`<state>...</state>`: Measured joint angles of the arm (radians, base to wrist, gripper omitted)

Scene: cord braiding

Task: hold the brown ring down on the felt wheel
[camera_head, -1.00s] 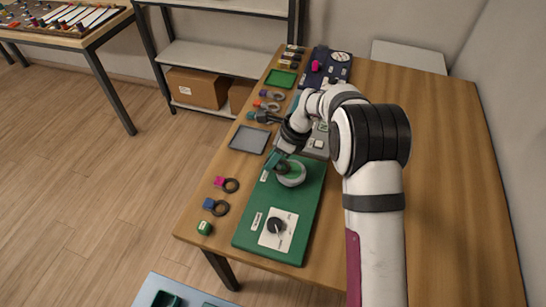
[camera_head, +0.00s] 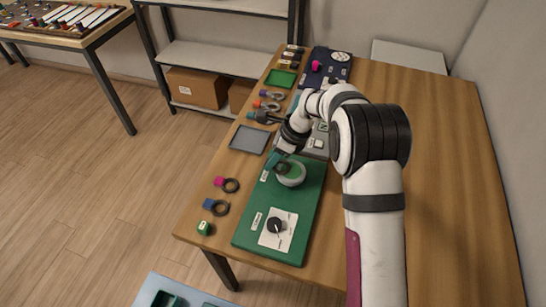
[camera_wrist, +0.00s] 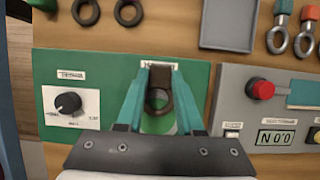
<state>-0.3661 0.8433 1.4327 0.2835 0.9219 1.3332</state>
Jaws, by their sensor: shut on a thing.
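The brown ring (camera_wrist: 158,103) is a dark loop on a brown block (camera_wrist: 162,75). My gripper (camera_wrist: 162,72) is shut on that block in the wrist view. The ring lies over the green felt wheel (camera_wrist: 158,126), though I cannot tell how firmly they touch. In the head view, the felt wheel (camera_head: 291,179) is a green disc with a pale rim on the green board (camera_head: 258,238). My gripper (camera_head: 276,160) is at the wheel's upper left edge there. My gripper body hides the wheel's near part in the wrist view.
A black knob (camera_head: 276,225) sits on a white plate on the green board. Rings with pink (camera_head: 219,181) and blue (camera_head: 209,203) blocks lie left of the board. A grey tray (camera_head: 250,139) is beyond. A grey panel with a red button (camera_wrist: 262,90) adjoins the board.

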